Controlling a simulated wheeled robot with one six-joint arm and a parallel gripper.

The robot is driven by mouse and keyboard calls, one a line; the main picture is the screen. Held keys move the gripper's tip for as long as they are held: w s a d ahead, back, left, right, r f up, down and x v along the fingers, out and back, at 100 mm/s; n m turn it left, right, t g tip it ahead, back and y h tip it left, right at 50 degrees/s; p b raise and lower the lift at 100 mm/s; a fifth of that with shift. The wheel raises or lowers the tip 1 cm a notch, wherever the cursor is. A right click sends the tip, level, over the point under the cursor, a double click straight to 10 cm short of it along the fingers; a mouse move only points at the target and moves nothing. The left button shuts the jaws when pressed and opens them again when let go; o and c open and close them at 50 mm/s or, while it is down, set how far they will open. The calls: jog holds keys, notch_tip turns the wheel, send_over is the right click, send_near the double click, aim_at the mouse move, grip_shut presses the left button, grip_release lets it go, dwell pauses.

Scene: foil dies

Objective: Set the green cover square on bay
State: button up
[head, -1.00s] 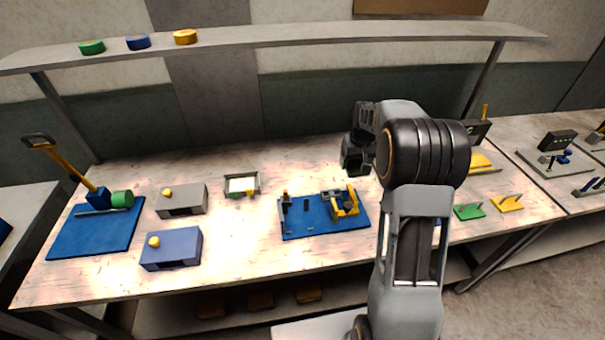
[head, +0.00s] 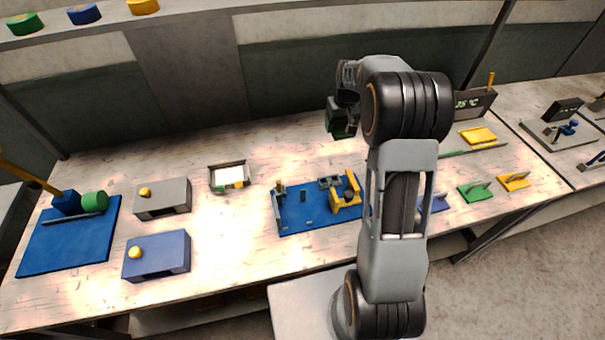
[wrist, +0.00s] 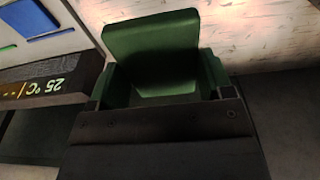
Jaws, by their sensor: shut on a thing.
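In the wrist view the green cover (wrist: 155,50) fills the space between the jaws, with a flat panel at the top and side walls at the jaws. The jaws hide part of it. I cannot tell which spot is the bay.
A display reading 25 °C (head: 474,103) stands at right beside a yellow plate (head: 478,136). Small green (head: 475,191) and yellow (head: 514,181) handled pieces lie at the right front. Grey (head: 163,199) and blue (head: 157,256) boxes stand left, near a small tray (head: 230,176).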

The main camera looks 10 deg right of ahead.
jog(key=b, duration=0.7)
send_over(334, 166)
notch_tip(334, 166, down, 8)
jog(key=shift+s+f+p, duration=0.2)
jog(key=shift+f+p, duration=0.4)
jog(key=shift+f, duration=4.6)
jog(key=shift+f, duration=0.15)
jog(key=o, duration=0.9)
